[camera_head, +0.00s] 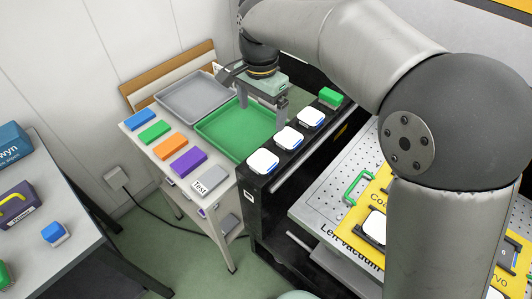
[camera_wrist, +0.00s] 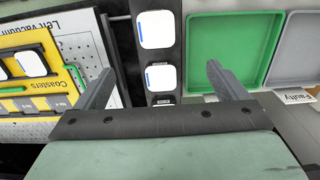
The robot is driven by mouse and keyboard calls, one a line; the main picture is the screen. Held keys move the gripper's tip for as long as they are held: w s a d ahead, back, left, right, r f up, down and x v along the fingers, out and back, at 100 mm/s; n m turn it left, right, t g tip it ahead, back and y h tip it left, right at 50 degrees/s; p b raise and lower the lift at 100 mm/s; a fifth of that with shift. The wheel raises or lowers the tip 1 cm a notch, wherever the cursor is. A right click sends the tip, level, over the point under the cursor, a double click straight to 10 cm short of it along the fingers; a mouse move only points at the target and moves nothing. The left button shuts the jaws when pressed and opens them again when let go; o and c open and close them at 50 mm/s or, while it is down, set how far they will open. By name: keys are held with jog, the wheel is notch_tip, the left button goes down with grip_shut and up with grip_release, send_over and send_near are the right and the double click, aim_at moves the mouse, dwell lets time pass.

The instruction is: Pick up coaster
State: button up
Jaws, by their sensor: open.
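White rounded-square coasters lie in a row on a black ledge: a near one (camera_head: 263,162), a middle one (camera_head: 288,139) and a far one (camera_head: 310,117). In the wrist view one coaster (camera_wrist: 154,29) is at the top, and another coaster (camera_wrist: 161,77) shows between my fingers, each with a blue mark on its left edge. A third is mostly hidden by my gripper body. My gripper (camera_head: 262,110) is open and empty, pointing down above the green tray and ledge area. It also spans the ledge in the wrist view (camera_wrist: 159,69).
A green tray (camera_head: 222,118) and a grey tray (camera_head: 190,88) lie beside the ledge. A green block (camera_head: 331,97) sits at the ledge's far end. A yellow coaster holder (camera_wrist: 65,72) with a white coaster (camera_wrist: 32,63) rests on a perforated plate. Coloured blocks line the white table.

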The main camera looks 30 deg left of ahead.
jog(key=p, duration=0.2)
send_over(263, 161)
jog(key=f, duration=1.1)
jog(key=shift+w+a+f, duration=0.1)
jog(key=shift+w+f, duration=0.05)
jog(key=shift+w, duration=0.15)
jog(key=shift+s+f+p, duration=0.15)
jog(key=shift+f+p, duration=0.3)
jog(key=shift+f, duration=0.9)
jog(key=shift+s+f+p, duration=0.1)
jog(key=shift+f+p, duration=0.3)
jog(key=shift+f, duration=0.9)
jog(key=c, duration=1.2)
